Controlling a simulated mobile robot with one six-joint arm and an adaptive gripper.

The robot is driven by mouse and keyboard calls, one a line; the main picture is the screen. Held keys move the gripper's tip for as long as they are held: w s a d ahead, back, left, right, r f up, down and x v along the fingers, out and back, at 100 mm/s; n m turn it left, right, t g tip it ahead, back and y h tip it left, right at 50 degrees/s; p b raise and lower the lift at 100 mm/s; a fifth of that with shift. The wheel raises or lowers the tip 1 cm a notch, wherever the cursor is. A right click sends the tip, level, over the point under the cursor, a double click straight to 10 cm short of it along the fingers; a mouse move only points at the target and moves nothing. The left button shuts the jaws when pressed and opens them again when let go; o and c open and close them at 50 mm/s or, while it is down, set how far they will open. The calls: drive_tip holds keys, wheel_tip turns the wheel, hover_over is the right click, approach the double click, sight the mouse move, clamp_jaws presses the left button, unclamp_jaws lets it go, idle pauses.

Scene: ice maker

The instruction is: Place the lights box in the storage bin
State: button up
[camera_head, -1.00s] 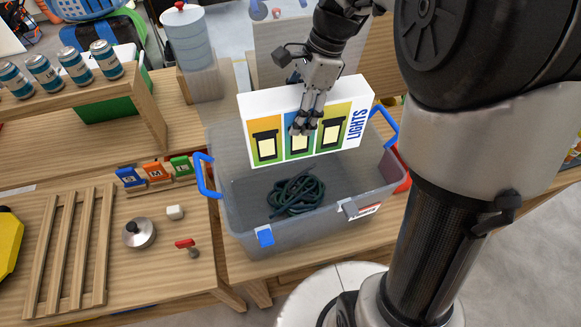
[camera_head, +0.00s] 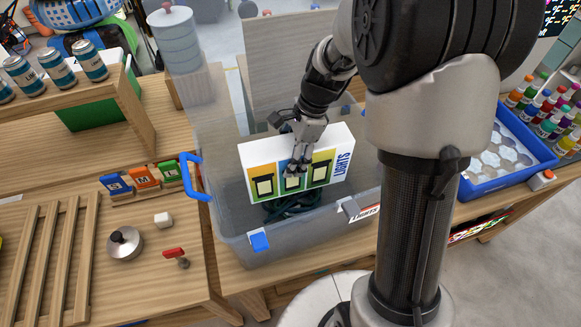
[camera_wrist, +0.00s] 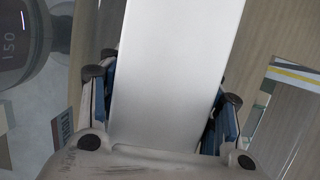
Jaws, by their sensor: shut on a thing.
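The lights box (camera_head: 258,166) is white with yellow, blue and green panels and the word LIGHTS on its front. My gripper (camera_head: 297,166) is shut on it near the middle, from above. The box is at the mouth of the translucent storage bin (camera_head: 228,226), with its lower edge appearing below the rim. Dark green coiled cable (camera_head: 290,207) lies in the bin, partly hidden behind the box. In the wrist view the box (camera_wrist: 175,75) fills the space between the blue-padded fingers of my gripper (camera_wrist: 165,105).
Left of the bin are S, M and L blocks (camera_head: 142,178), a pot lid (camera_head: 125,244), a white cube (camera_head: 163,219) and a red-handled item (camera_head: 175,256). A blue tray (camera_head: 540,160) stands right. A shelf with several cans (camera_head: 90,60) is back left.

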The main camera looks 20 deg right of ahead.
drive_tip(key=shift+f+b, duration=0.55)
drive_tip(key=shift+f, duration=1.45)
drive_tip(key=shift+f, duration=0.15)
drive_tip(key=o, duration=1.4)
